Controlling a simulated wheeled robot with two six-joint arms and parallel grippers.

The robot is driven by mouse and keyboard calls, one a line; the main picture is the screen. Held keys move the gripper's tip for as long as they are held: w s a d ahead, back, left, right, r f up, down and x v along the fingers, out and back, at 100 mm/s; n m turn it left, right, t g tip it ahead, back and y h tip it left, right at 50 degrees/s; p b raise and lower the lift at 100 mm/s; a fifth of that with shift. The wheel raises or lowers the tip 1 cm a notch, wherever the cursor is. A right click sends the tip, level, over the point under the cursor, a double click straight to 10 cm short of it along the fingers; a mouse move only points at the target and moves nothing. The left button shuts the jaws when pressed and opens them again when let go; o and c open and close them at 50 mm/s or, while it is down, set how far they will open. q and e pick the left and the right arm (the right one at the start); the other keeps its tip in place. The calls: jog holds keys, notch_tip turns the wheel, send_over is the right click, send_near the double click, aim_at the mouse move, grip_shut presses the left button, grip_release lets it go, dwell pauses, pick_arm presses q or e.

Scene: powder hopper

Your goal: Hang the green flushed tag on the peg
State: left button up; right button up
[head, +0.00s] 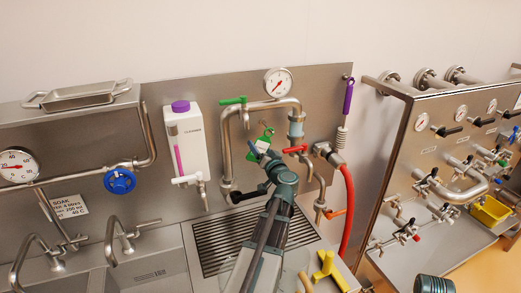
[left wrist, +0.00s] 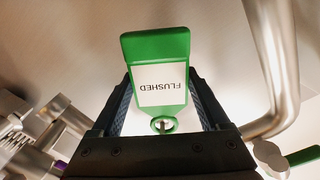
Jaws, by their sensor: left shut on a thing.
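The green tag (head: 262,142) has a white face and is in front of the steel back panel, inside the bent pipe loop. The left wrist view shows the tag (left wrist: 160,84) close up, with the word FLUSHED upside down and a small green ring at its lower end. My left gripper (head: 267,157) is shut on the tag, with one dark finger on each side of it. A small brownish thing shows inside the ring; I cannot tell whether it is the peg. The peg is not clearly seen in the head view. My right gripper is not in view.
A steel pipe loop (head: 226,150) with a green-handled valve (head: 233,101) and a red-handled valve (head: 295,150) surrounds the tag's area. A white cleaner bottle (head: 186,140) is to the left. A purple-handled brush (head: 348,97) hangs at right. A grated drain (head: 212,250) lies below.

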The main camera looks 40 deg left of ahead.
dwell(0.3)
pick_arm(q)
jog(key=o, duration=1.2)
jog(key=v, duration=1.4)
